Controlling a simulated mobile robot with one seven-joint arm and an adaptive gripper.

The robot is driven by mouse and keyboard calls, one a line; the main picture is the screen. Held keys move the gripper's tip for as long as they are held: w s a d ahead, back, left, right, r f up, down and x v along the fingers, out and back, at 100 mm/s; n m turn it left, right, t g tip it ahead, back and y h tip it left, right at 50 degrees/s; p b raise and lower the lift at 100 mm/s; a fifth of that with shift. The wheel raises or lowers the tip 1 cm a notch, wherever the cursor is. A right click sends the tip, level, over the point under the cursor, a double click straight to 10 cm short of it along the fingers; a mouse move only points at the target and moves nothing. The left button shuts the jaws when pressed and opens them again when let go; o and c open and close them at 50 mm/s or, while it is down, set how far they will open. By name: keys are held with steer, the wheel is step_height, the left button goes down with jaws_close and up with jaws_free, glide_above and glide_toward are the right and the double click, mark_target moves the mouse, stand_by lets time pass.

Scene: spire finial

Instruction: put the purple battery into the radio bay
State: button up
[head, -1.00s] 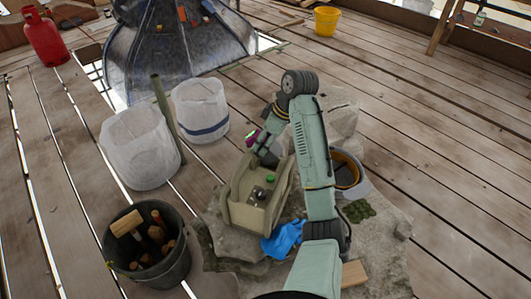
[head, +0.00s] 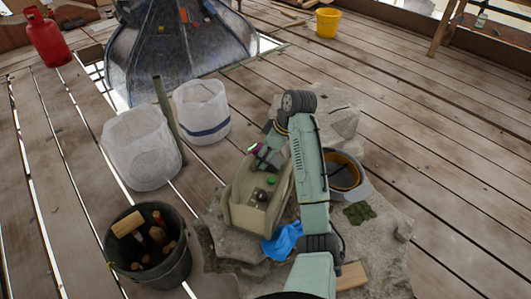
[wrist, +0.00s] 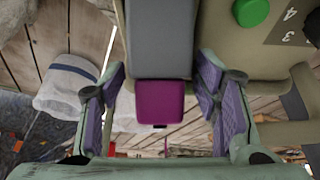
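The radio is a beige case (head: 243,209) on the rock slab in the head view, with a green knob and a dark knob on top. In the wrist view its beige top (wrist: 228,42) fills the upper right, beside a grey strip that looks like the bay (wrist: 160,38). The purple battery (wrist: 160,101) shows as a magenta block at the near end of this strip. How deep it sits cannot be told. My gripper (wrist: 161,92) has its purple-padded fingers either side of the battery, with visible gaps. In the head view my gripper (head: 262,155) is at the radio's far end.
A blue cloth (head: 283,241) lies against the radio's near side. A dark bucket of tools (head: 150,262) stands at the lower left, with two white sacks (head: 143,148) behind. A grey bucket (head: 362,185) is right of my arm.

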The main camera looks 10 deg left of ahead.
steer(key=shift+f+b, duration=0.15)
steer(key=shift+b, duration=0.2)
steer(key=p+v, duration=0.1)
steer(key=v, duration=1)
steer(key=shift+a, duration=0.15)
